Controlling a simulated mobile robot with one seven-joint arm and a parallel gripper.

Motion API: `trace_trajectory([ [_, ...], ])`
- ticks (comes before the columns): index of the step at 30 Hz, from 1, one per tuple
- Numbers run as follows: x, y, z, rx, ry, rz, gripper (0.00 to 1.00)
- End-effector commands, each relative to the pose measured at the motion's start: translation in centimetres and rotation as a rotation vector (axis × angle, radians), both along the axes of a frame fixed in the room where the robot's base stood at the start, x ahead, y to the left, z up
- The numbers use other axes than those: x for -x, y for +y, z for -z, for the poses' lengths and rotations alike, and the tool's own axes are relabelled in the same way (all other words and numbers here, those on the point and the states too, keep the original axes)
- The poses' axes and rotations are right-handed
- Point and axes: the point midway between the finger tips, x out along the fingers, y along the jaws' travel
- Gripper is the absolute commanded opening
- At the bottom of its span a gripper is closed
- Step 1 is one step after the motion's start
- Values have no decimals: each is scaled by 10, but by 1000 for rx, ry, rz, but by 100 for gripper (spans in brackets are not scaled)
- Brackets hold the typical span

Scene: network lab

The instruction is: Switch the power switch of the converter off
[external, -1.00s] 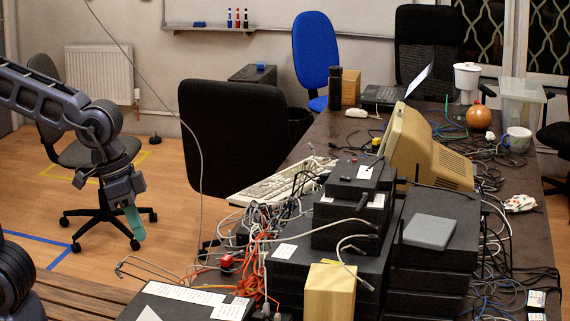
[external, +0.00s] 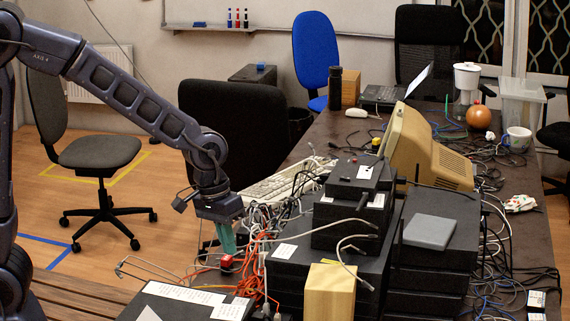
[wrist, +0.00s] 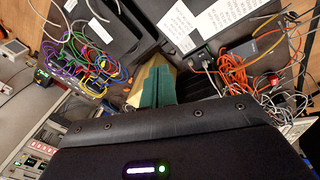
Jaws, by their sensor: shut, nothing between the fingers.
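My gripper (external: 228,240) has teal fingers and points down among the cables at the left edge of the stacked black boxes (external: 345,252). In the wrist view its fingers (wrist: 157,78) are together and empty. A small red part (external: 227,262) shows just below the fingertips in the external view; I cannot tell whether they touch it. A red part also shows at the right of the wrist view (wrist: 273,79). Several black boxes carry white labels, and I cannot tell which one is the converter. Its power switch is not clearly recognisable in either view.
Orange cables (wrist: 236,68) and white cables crowd the area around my gripper. A wooden block (external: 330,291) stands in front of the box stack. A labelled black box (external: 188,303) lies at the near edge. A keyboard (external: 280,184) and a beige monitor (external: 425,150) are behind.

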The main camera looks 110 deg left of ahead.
Motion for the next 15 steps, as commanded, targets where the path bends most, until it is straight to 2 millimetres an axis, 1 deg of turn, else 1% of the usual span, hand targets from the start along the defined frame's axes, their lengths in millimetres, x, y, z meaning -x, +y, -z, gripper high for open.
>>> trace_trajectory([
  [1,-3,13,10,7,9,-34,0],
  [6,-8,51,40,28,30,-147,0],
  [15,-6,119,98,56,65,-344,0],
])
